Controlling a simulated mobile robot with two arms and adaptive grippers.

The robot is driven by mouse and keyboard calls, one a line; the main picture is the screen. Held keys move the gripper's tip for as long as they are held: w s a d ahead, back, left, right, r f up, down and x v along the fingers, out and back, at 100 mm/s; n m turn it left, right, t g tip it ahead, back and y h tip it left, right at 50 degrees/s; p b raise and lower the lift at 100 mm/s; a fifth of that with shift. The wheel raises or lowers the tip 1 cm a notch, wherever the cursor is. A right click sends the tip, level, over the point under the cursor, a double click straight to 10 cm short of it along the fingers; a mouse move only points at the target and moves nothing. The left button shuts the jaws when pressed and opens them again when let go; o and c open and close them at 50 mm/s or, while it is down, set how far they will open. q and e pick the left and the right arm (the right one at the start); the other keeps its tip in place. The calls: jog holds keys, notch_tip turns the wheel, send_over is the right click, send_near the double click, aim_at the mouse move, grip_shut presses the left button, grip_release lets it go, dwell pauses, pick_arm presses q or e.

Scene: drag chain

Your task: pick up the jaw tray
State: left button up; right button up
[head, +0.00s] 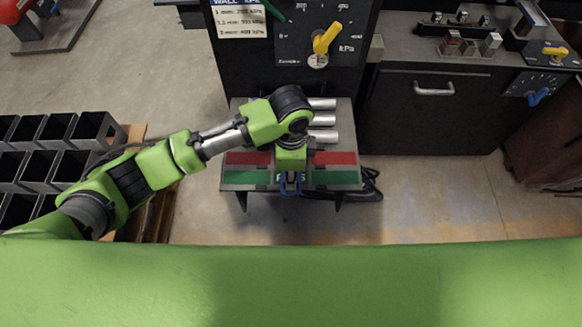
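I cannot tell for certain which thing is the jaw tray. A small holder with several upright blocks, one red-topped and others grey or pale (470,47), stands on the dark cabinet at the upper right. My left gripper (291,184) hangs over the front of a low bench in the middle, far to the left of those blocks. Its blue fingers point down toward the bench's front edge. Their gap is too small to judge, and no held object shows. My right gripper is not in view.
The bench (240,147) has red strips, green strips (335,177) and several silver cylinders (322,120). Behind it is a dark panel with a yellow handle (327,38). Black bins (90,130) stand at left, a black cable (370,185) lies right of the bench. Floor at right is clear.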

pick_arm(q)
jog(key=shift+f, duration=3.45)
grip_shut()
